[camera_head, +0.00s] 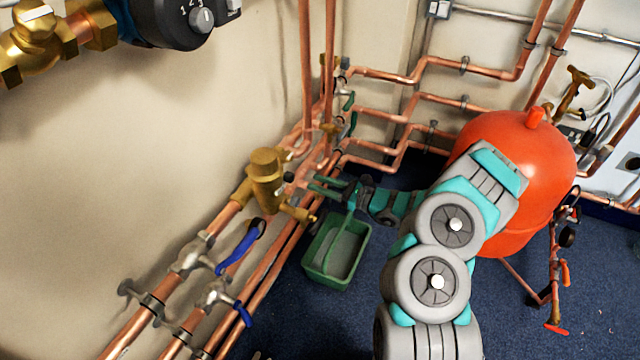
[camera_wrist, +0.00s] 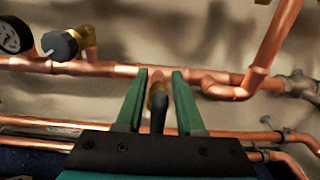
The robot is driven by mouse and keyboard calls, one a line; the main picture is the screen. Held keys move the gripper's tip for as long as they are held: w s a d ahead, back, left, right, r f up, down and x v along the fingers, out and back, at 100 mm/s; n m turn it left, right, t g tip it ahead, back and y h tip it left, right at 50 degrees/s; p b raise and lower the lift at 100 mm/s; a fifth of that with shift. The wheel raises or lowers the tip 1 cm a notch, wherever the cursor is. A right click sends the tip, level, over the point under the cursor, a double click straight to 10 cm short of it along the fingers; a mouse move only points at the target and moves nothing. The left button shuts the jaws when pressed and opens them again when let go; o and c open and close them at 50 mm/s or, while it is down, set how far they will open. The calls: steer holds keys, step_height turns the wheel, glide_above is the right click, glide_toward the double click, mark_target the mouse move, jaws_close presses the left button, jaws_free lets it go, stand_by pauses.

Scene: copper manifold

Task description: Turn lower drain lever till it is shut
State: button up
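My gripper (camera_head: 318,187) reaches left to the pipes along the wall, just right of a brass valve body (camera_head: 266,178). In the wrist view its two green fingers (camera_wrist: 160,90) stand apart. Between them is a short lever with a dark handle (camera_wrist: 158,112) and a brass end (camera_wrist: 157,88), seen nearly end-on. I see gaps on both sides of it; neither finger clearly touches it. I take it for the drain lever, but its turn angle cannot be told. In the head view my gripper hides it.
A green bucket (camera_head: 312,256) stands on the blue floor under my gripper. Blue levers (camera_head: 240,250) sit on the lower left pipes. A gauge (camera_wrist: 12,36) and grey knob (camera_wrist: 58,46) show upper left in the wrist view.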

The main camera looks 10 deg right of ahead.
jaws_close()
steer(key=shift+m, duration=0.3)
stand_by(0.3)
steer(key=m, duration=0.2)
steer(key=shift+w+d+m+p, duration=0.2)
steer(key=shift+w+m+p, duration=0.1)
steer(key=shift+m+p, duration=0.1)
steer(key=f+m, duration=0.1)
steer(key=m, duration=0.4)
steer(key=w+m, duration=0.1)
steer(key=m, duration=0.4)
steer(key=d+f+m, duration=0.1)
steer(key=m, duration=0.3)
steer(key=shift+w+d+f+m, duration=0.1)
steer(key=shift+w+f+m, duration=0.2)
steer(key=shift+m, duration=0.1)
steer(key=shift+f, duration=0.1)
